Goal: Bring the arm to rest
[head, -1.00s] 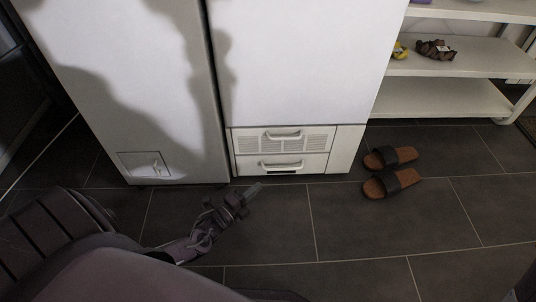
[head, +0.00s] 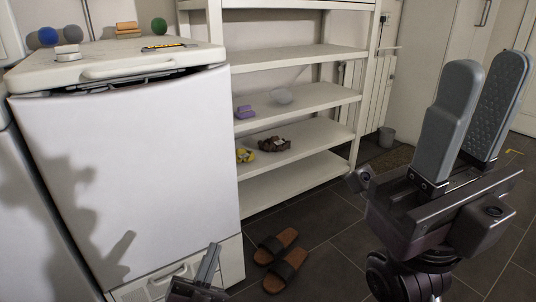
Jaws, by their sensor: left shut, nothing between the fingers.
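My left gripper (head: 212,250) is low in the head view, in front of the lower part of the white toploader (head: 135,170). Its fingers point up and are together, with nothing seen between them. My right gripper (head: 488,64) is large and close at the right, raised upright. Its two grey finger pads stand apart with an empty gap. The toploader's lid (head: 120,62) is nearly down, with a narrow dark gap under its front edge. Most of the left arm is out of view.
A white shelf rack (head: 290,117) stands right of the toploader, holding small items. Brown sandals (head: 285,271) lie on the dark tiled floor below it.

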